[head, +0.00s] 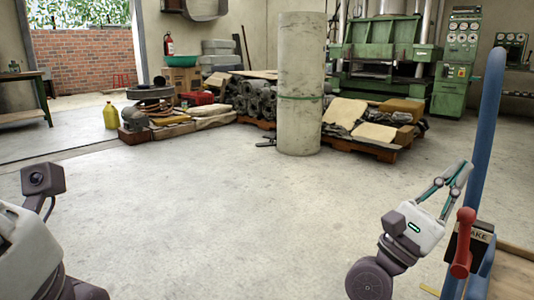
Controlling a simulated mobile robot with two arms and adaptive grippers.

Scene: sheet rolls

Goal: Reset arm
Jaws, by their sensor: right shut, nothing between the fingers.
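My right gripper (461,172) is in the lower right of the head view. Its fingers point up and are shut with nothing between them. It is just left of a blue upright tube (487,130) and above a red lever (463,243). I cannot tell whether it touches the tube. Part of my left arm shows at the lower left edge, but the fingers of my left gripper are outside the picture.
Behind the lever is a dark box with a label ending in "AKE" (477,237). A tall pale cylinder (299,80) stands mid-floor, with a pallet of sheets (372,145) to its right. Stacked rolls (255,100) and a yellow jug (110,117) are farther left. The near floor is clear.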

